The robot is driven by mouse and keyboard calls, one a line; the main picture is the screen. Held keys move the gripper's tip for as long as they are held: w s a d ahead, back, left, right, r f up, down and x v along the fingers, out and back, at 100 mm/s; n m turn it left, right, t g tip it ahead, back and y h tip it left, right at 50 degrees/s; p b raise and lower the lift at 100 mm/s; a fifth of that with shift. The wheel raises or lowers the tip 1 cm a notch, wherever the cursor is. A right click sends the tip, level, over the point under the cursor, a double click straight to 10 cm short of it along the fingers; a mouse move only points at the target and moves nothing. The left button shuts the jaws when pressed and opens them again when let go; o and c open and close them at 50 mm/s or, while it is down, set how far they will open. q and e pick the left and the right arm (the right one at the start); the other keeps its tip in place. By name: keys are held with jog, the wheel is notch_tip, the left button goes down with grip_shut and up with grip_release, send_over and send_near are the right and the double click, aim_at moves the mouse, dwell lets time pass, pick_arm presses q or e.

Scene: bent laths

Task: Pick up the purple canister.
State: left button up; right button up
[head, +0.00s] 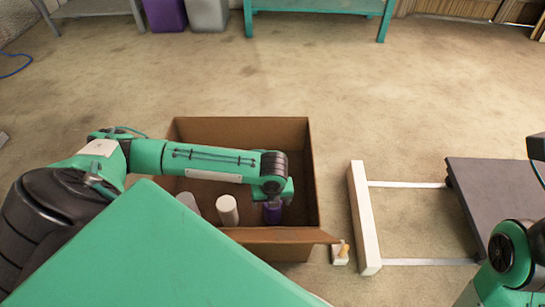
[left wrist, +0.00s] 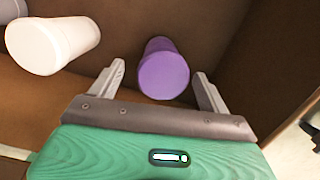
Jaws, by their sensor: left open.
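The purple canister (head: 272,213) stands in the open cardboard box (head: 240,129), near its front right corner. In the left wrist view the purple canister (left wrist: 164,75) shows its round end between the two grey fingers. My left gripper (left wrist: 158,69) is open, with one finger on each side of the canister and a visible gap to both. In the head view my left forearm reaches over the box and its gripper end hides part of the canister. My right arm shows at the lower right, but its gripper is out of view.
A white canister (head: 227,210) and a greyish one (head: 188,203) are left of the purple one in the box. The box's front right flap (head: 285,236) is folded outward. A small white block with a yellow part (head: 341,253) and a white bar (head: 363,218) lie to the right.

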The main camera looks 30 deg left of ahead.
aim_at(272, 216)
pick_arm(q)
jog(key=shift+w+a+f+b, duration=0.15)
jog(key=shift+f+b, duration=0.5)
jog(key=shift+f, duration=0.35)
jog(key=shift+w+d+f+b, duration=0.15)
jog(key=shift+f+b, duration=0.45)
jog(key=shift+f, duration=0.35)
jog(key=shift+a, duration=0.1)
jog(key=c, duration=1.2)
jog(key=shift+r, duration=0.1)
jog(key=shift+r, duration=0.1)
